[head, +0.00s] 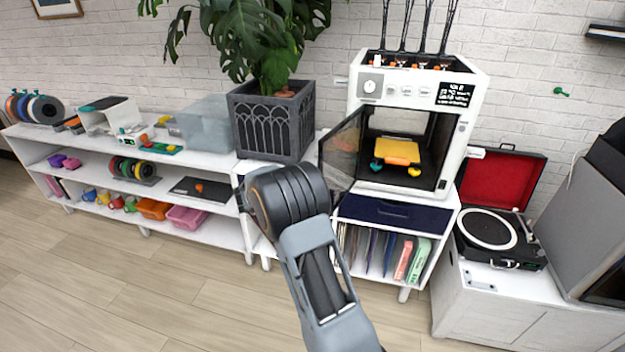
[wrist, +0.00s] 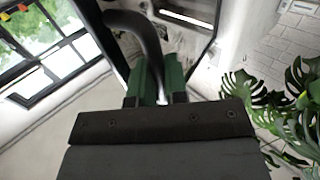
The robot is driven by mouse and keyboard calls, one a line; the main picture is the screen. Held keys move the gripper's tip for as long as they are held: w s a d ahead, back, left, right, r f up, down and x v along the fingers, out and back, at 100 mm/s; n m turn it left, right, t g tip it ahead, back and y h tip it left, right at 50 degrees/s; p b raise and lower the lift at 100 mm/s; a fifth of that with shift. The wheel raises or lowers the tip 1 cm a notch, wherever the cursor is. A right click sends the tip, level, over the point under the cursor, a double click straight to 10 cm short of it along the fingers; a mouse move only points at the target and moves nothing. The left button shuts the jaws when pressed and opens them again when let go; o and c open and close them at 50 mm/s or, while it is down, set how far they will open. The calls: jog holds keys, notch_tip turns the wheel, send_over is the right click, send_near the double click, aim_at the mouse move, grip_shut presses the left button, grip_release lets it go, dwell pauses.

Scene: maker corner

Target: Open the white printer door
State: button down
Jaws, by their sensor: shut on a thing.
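The white printer (head: 409,80) stands on a low shelf unit in the head view. Its glass door (head: 343,150) is hinged at the left of the opening and stands swung outward, partly open. Inside is a dark bed with a yellow and orange print (head: 398,151). My arm hides the door's lower outer part and my gripper in the head view. In the wrist view, my gripper (wrist: 160,82) has green fingers shut on the dark curved door handle (wrist: 143,28). The exact contact is partly hidden by the fingers.
A potted plant (head: 272,118) stands close left of the door. A record player (head: 490,232) with a raised red-lined lid is at the right. A dark blue drawer (head: 392,212) is below the printer. The wooden floor at the front left is clear.

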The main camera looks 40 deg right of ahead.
jog(key=shift+w+r, duration=0.25)
jog(key=shift+w, duration=0.05)
jog(key=c, duration=1.3)
grip_release()
jog(key=shift+d+f, duration=0.1)
jog(key=shift+c, duration=0.2)
jog(key=shift+o, duration=0.9)
jog(key=w+a+b, duration=0.1)
jog(key=w+a, duration=0.1)
jog(key=a, duration=1.2)
jog(key=shift+w, duration=0.2)
jog(key=shift+d+f, duration=0.1)
